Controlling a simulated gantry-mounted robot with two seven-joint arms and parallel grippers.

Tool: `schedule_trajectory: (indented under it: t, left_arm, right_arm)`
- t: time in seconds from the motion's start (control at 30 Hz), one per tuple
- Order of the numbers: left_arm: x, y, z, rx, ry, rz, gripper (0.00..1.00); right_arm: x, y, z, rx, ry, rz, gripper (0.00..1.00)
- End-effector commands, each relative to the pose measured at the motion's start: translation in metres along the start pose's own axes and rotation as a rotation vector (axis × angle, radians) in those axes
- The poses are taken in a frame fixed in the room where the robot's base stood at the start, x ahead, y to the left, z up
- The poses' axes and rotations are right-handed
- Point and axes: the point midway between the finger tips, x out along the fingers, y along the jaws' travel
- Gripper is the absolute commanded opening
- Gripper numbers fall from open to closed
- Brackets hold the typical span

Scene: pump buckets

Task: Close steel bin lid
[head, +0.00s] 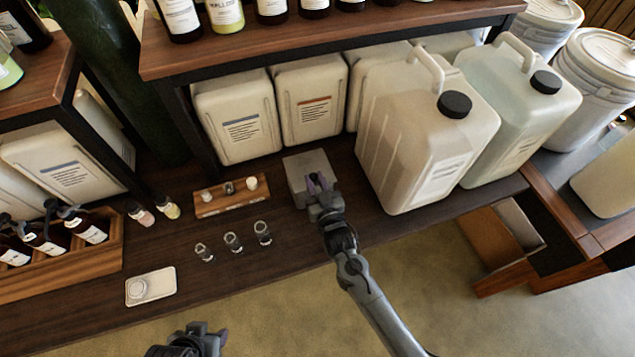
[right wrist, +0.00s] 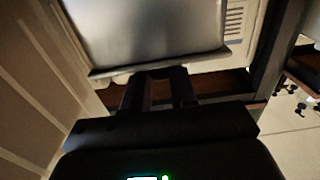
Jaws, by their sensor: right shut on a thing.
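The small grey steel bin (head: 300,170) stands on the dark wooden counter, left of the big jugs. My right gripper (head: 318,186) is at its front right part, shut on the edge of the lid. In the right wrist view a flat grey steel panel (right wrist: 145,30), which looks like the lid, fills the top, and the right gripper's fingers (right wrist: 160,88) meet its lower edge. I cannot tell how far the lid stands open. My left gripper (head: 203,335) is low in the head view, away from the bin, and its jaws are unclear.
Two large jugs (head: 405,150) stand close right of the bin. A wooden tray with small jars (head: 230,195) and several small glasses (head: 233,242) are to the left. A shelf (head: 300,45) overhangs behind. The counter's front edge is clear.

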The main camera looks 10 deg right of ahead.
Motion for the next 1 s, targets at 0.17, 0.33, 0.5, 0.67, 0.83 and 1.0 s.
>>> schedule_trajectory:
  t: [0.17,0.33,0.5,0.67,0.83,1.0]
  left_arm:
    - [0.000,0.000,0.000,0.000,0.001,0.000,0.48]
    - [0.000,0.001,0.000,-0.004,0.001,0.003,0.48]
    - [0.000,0.002,-0.001,-0.010,0.002,0.008,0.48]
    - [-0.001,0.003,-0.001,-0.013,0.003,0.010,0.48]
    - [-0.002,0.003,-0.002,-0.012,0.002,0.010,0.48]
    - [-0.003,0.002,-0.002,-0.009,0.002,0.007,0.48]
  right_arm:
    - [0.000,0.000,0.002,-0.001,-0.004,0.000,0.00]
    - [0.000,0.000,0.002,-0.001,-0.004,0.000,0.51]
    - [0.000,0.000,0.001,-0.001,-0.004,0.000,0.51]
    - [-0.002,0.000,0.002,0.000,-0.004,0.000,0.51]
    - [-0.015,0.000,0.002,0.000,-0.006,0.000,0.51]
    - [-0.042,0.000,0.002,-0.001,-0.006,0.000,0.51]
